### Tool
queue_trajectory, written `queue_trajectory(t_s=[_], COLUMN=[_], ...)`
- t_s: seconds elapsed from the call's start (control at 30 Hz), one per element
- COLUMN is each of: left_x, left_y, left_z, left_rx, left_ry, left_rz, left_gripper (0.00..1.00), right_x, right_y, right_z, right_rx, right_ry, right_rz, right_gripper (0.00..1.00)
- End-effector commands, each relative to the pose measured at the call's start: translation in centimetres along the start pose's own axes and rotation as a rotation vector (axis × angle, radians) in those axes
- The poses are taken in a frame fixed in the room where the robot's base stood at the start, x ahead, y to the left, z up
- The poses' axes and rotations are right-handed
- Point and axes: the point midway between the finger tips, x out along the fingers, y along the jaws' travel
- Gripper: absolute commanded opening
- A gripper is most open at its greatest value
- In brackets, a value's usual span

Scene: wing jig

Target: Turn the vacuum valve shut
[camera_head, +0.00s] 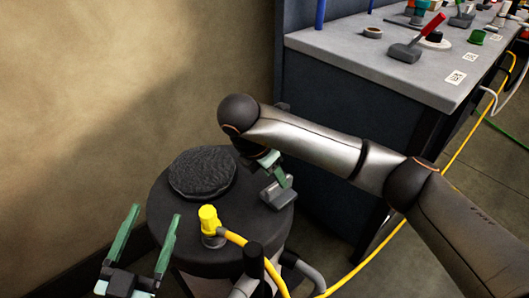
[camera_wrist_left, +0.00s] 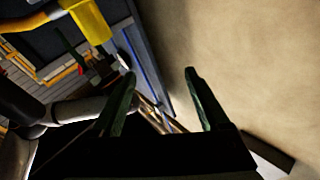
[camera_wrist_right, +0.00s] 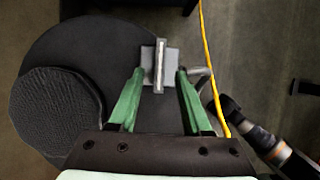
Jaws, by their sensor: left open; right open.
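The vacuum valve (camera_head: 278,193), as I take it, is a grey block with a flat upright handle on the right of the black round drum top (camera_head: 190,252). In the right wrist view the valve's handle (camera_wrist_right: 160,58) stands edge-on, lined up with the gap between my right fingertips. My right gripper (camera_wrist_right: 160,73) is open and above the drum; I cannot tell whether a finger touches the handle. In the head view my arm partly hides that gripper (camera_head: 274,170). My left gripper (camera_head: 156,213) is open and empty, left of the drum.
A yellow fitting (camera_head: 209,217) with a yellow hose stands at the drum's front edge; it also shows in the left wrist view (camera_wrist_left: 92,22). A dark round textured pad (camera_head: 202,173) lies on the drum. A grey-topped workbench (camera_head: 400,78) with tools is behind, and a wall at left.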

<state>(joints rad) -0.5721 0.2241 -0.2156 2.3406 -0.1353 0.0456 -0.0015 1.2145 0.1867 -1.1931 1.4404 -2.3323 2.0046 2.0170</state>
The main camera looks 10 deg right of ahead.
Motion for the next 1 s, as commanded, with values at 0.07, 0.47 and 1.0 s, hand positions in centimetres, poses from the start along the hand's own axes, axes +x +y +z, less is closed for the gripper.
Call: queue_trajectory(t_s=[0.07,0.47,1.0], left_x=[-0.2,-3.5,-6.6], left_y=[0.2,2.1,3.7], left_z=[1.8,10.8,15.1], left_rx=[-0.024,-0.137,-0.197], left_ry=[-0.082,-0.467,-0.670], left_rz=[0.000,0.013,0.029], left_gripper=[0.78,0.78,0.78], right_x=[-1.1,-5.0,-7.2], right_y=[0.1,0.1,0.0], right_z=[0.1,0.1,0.0], right_rx=[-0.001,-0.001,0.000], right_ry=[-0.002,-0.002,0.000], right_rz=[0.003,0.003,0.001], right_gripper=[0.49,0.49,0.49])
